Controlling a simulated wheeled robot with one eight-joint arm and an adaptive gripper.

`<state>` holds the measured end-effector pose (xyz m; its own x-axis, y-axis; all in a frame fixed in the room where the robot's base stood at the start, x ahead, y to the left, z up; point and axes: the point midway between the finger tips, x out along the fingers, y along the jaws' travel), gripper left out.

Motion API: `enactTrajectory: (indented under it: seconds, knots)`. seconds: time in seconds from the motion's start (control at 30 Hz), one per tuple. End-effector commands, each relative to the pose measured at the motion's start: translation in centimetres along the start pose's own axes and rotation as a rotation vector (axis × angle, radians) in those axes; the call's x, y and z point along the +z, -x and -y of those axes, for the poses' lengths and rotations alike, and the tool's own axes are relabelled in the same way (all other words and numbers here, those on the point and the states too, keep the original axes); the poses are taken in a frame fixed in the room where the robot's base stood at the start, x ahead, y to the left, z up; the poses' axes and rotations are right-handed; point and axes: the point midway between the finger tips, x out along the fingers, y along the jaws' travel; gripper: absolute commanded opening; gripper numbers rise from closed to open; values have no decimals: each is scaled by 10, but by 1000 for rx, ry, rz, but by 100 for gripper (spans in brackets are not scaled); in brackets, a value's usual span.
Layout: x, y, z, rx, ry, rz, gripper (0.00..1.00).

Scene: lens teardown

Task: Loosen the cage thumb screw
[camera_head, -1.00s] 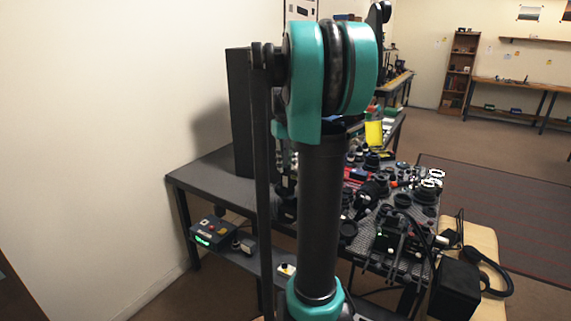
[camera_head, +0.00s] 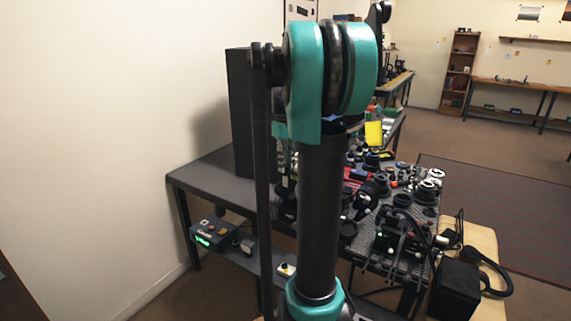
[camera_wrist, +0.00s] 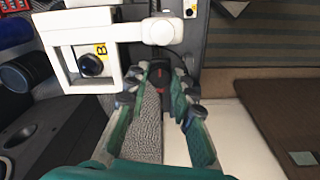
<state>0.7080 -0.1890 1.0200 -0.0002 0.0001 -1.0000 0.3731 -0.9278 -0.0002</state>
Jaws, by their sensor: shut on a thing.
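In the wrist view my gripper (camera_wrist: 161,80) has its two teal-backed fingers closed around a small dark part (camera_wrist: 158,73) with a red mark. I cannot tell whether this part is the cage thumb screw, since the fingers hide much of it. Just left of the fingers is a white frame (camera_wrist: 117,76) with a yellow "B" label and a round black knob (camera_wrist: 91,65). A rounded white block (camera_wrist: 160,31) sits above the fingertips. In the head view my own arm hides the gripper.
The dark workbench (camera_head: 213,178) is crowded with small black parts on its right side. A black box (camera_head: 455,290) and headphones (camera_head: 495,275) are beside it. A control box (camera_head: 212,235) sits on the lower shelf.

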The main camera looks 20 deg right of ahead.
Motion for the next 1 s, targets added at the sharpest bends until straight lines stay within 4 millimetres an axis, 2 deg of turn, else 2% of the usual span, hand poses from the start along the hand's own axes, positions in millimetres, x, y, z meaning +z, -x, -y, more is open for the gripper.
enactTrajectory:
  seconds: [0.07, 0.1, 0.17, 0.43, 0.57, 0.67, 1.0]
  knots:
    - [0, 0, 0, 1, 0, 0, 0]
    - [0, 0, 0, 1, 0, 0, 26]
    - [0, 0, 0, 1, 0, 0, 32]
    - [0, 0, 0, 0, -1, 0, 32]
    - [0, 7, 0, 0, -1, 0, 32]
    - [0, 20, 0, 0, -1, 0, 32]
    - [0, 87, 0, 0, -1, 0, 32]
